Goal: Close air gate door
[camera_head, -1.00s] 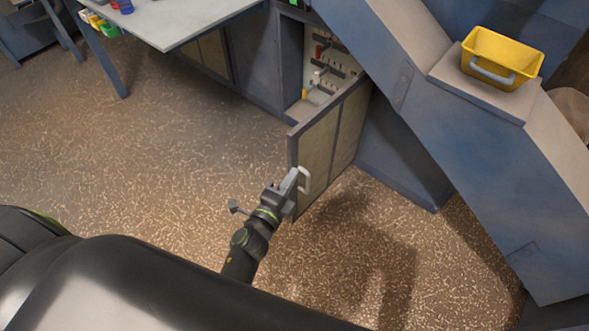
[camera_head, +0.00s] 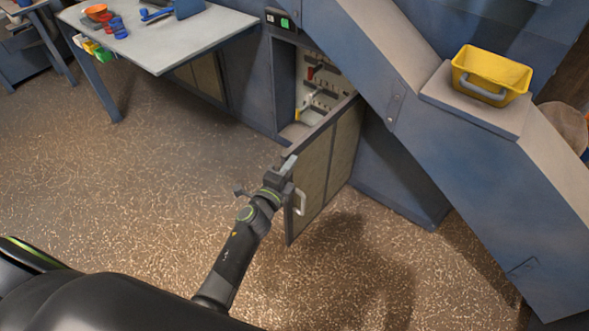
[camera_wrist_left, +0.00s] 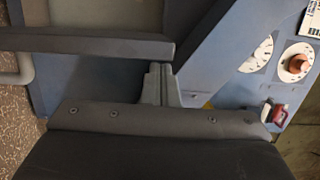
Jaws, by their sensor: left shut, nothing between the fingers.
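The air gate door (camera_head: 330,160) stands open in the head view, swung out from the blue cabinet with its hinge side at the right. A pale handle (camera_head: 299,201) is on its outer face near the free edge. My left gripper (camera_head: 289,164) is shut and empty, with its tips at the upper free corner of the door. In the left wrist view, the shut fingers (camera_wrist_left: 160,85) are close beside the door's top edge (camera_wrist_left: 85,42); I cannot tell whether they touch. The handle also shows there (camera_wrist_left: 18,70). My right gripper is not in view.
The cabinet opening (camera_head: 318,85) shows pegs and small parts inside. A sloped blue chute (camera_head: 440,130) with a yellow bin (camera_head: 490,75) stands at the right. A grey table (camera_head: 165,40) is at the upper left. The speckled floor left of the door is clear.

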